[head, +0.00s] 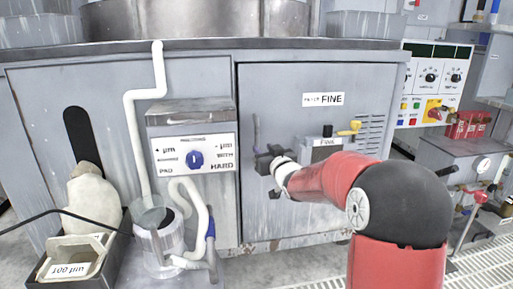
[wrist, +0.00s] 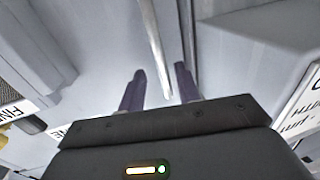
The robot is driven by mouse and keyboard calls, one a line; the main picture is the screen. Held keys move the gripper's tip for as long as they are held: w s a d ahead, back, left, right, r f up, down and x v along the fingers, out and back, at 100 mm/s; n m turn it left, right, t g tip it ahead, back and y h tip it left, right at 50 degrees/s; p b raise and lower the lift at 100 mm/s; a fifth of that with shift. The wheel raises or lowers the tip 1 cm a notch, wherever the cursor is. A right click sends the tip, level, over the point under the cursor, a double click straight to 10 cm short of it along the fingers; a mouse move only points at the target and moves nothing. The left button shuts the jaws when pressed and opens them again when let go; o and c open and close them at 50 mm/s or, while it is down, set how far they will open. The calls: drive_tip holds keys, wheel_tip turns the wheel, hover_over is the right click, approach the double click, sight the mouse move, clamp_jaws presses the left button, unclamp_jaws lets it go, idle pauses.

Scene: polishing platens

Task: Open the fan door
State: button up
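The grey cabinet door (head: 300,215) carries a label ending in FINE; I see no label reading fan. The door looks shut, flush with the cabinet front. Its slim upright metal handle (head: 256,128) is near the left edge, its lower part hidden behind my gripper (head: 264,160). In the wrist view my gripper (wrist: 160,85) has its two dark fingers apart. The handle bar (wrist: 153,40) shows between the fingers in the picture, with a gap on both sides. I cannot tell how deep between them it is.
Left of the door, a control box (head: 195,155) with a blue knob juts out. Below it stand a clear container (head: 160,245) with white hoses and a dark bin (head: 80,265). A yellow-handled valve (head: 350,128) sits on the door's right. Grated floor (head: 480,265) lies at right.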

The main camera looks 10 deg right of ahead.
sight(258, 144)
drive_tip(key=w, duration=0.3)
drive_tip(key=w+a, duration=0.1)
drive_tip(key=w, duration=0.2)
drive_tip(key=shift+w+a, duration=0.1)
drive_tip(key=shift+a, duration=0.1)
clamp_jaws()
